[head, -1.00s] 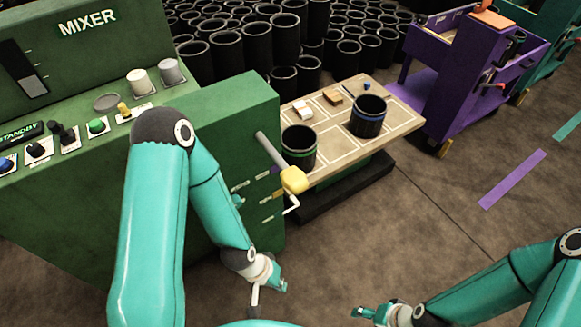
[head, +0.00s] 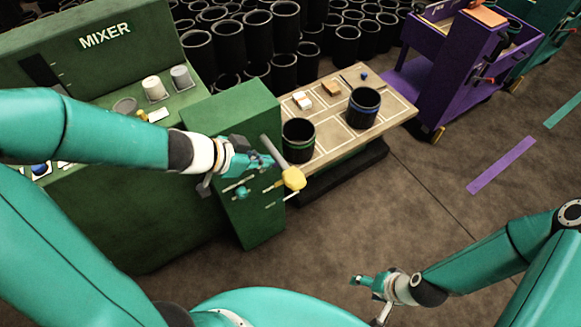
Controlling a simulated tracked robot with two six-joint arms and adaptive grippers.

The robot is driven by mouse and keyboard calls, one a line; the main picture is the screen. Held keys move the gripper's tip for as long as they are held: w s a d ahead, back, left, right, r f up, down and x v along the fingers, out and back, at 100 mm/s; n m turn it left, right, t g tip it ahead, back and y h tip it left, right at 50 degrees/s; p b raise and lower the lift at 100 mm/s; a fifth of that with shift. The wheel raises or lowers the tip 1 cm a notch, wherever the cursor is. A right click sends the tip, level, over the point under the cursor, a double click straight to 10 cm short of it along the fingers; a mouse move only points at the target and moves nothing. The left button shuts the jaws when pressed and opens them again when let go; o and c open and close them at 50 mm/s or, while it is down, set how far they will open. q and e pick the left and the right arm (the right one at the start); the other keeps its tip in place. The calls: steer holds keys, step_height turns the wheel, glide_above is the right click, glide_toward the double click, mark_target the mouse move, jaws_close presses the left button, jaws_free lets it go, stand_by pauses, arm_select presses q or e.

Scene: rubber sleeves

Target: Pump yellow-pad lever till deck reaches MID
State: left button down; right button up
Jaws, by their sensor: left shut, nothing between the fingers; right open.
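The lever is a grey bar (head: 270,150) on the side of the green cabinet, sloping down to a yellow pad (head: 293,178) at its end. My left gripper (head: 268,162) is shut and empty, just left of the bar and pad; I cannot tell whether it touches them. The deck (head: 398,108) is a wooden top with pale outlines, right of the cabinet. Small label plates (head: 272,186) sit on the cabinet side below the lever; their text is too small to read. My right gripper (head: 356,281) is open and empty above the floor, away from the lever.
The green mixer console (head: 130,55) is at left. A purple cart (head: 460,95) stands at right. Many black sleeves fill the back. The middle floor is clear.

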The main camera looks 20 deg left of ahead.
arm_select(q)
steer(key=shift+w+d+f, duration=0.1)
steer(key=shift+d+f, duration=0.05)
steer(key=b, duration=0.4)
glide_above(298, 174)
steer(key=s+a, duration=0.2)
steer(key=f, duration=0.7)
steer(key=shift+d+f, duration=0.25)
step_height(298, 174, down, 2)
steer(key=shift+f+b, duration=0.2)
steer(key=shift+b, duration=0.25)
steer(key=shift+f, duration=0.5)
steer(key=shift+b, duration=0.3)
